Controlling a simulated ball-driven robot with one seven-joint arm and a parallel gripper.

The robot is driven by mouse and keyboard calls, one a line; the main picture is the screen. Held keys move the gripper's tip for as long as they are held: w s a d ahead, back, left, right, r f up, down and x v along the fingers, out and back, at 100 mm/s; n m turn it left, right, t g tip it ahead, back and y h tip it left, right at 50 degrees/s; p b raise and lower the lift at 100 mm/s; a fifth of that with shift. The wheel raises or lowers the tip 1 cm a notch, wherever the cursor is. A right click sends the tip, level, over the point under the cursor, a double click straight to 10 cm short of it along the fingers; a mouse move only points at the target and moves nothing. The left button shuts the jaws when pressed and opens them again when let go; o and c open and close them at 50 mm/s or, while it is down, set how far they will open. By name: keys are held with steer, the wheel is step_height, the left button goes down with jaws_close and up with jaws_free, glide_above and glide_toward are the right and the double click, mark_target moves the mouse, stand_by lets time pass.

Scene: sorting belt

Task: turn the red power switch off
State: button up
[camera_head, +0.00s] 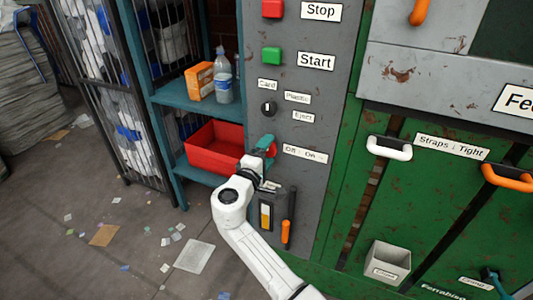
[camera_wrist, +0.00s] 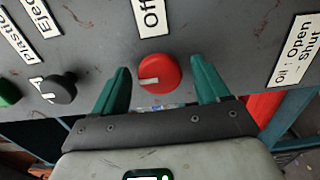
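The red power switch (camera_wrist: 158,74) is a round red knob with a white mark, on the grey panel (camera_wrist: 230,40). In the wrist view the mark points to the left. A label reading "Off" (camera_wrist: 153,17) sits above it there. In the head view a bit of red (camera_head: 272,149) shows at my fingers; the rest is hidden by my gripper. My gripper (camera_wrist: 160,78) is open, its teal fingers on either side of the knob with gaps visible. It also shows in the head view (camera_head: 267,144), close to the panel.
A black selector knob (camera_wrist: 60,88) and a green button (camera_wrist: 8,93) are on the panel nearby. Stop (camera_head: 271,8) and Start (camera_head: 271,56) buttons are higher up. A red bin (camera_head: 210,150) on a teal shelf stands left. An orange-handled lever (camera_head: 286,231) is below.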

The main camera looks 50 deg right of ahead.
steer(key=v, duration=1)
steer(key=shift+a+p, duration=0.3)
steer(key=shift+a, duration=0.05)
steer(key=shift+s, duration=0.15)
steer(key=s+a+f+m+g+y, duration=0.1)
steer(key=s+f+m+g+y, duration=0.1)
steer(key=s+f+y, duration=0.65)
steer(key=s+f+m+g+y, duration=0.35)
steer(key=s+f, duration=0.65)
steer(key=s, duration=0.5)
steer(key=s+a+y, duration=0.5)
steer(key=s+a, duration=0.1)
steer(key=s, duration=0.2)
step_height(320, 180, up, 14)
steer(key=p, duration=1.3)
steer(key=shift+w+a+f+n+p, duration=0.15)
steer(key=shift+w+n+p, duration=0.2)
steer(key=shift+n+p, duration=0.1)
steer(key=shift+c, duration=0.4)
